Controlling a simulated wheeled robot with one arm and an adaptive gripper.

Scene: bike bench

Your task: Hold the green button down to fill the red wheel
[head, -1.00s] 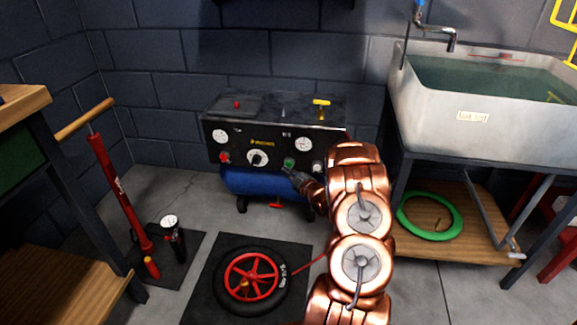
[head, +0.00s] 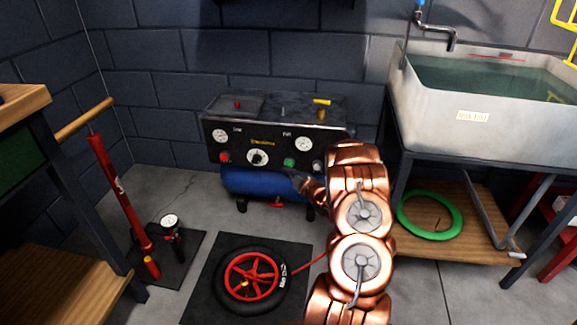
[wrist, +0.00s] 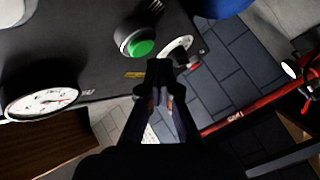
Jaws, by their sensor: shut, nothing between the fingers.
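The green button (head: 289,162) is on the black front panel of the compressor (head: 245,143). It also shows in the wrist view (wrist: 141,47), standing out from a dark collar. My gripper (head: 291,173) is shut and empty, just below the button. In the wrist view my shut fingertips (wrist: 159,66) are beside the button and appear apart from it. The red wheel (head: 268,272), with a black tyre, lies flat on a dark mat (head: 208,292). A red hose (head: 311,262) runs from it to the right, behind my arm.
A red floor pump (head: 114,190) and a small gauge (head: 169,221) stand at left by a workbench (head: 22,104). A sink (head: 470,117) is at right, with a green tyre (head: 404,213) on the shelf below. Panel gauges (head: 220,136) and a red button (head: 224,157) are near.

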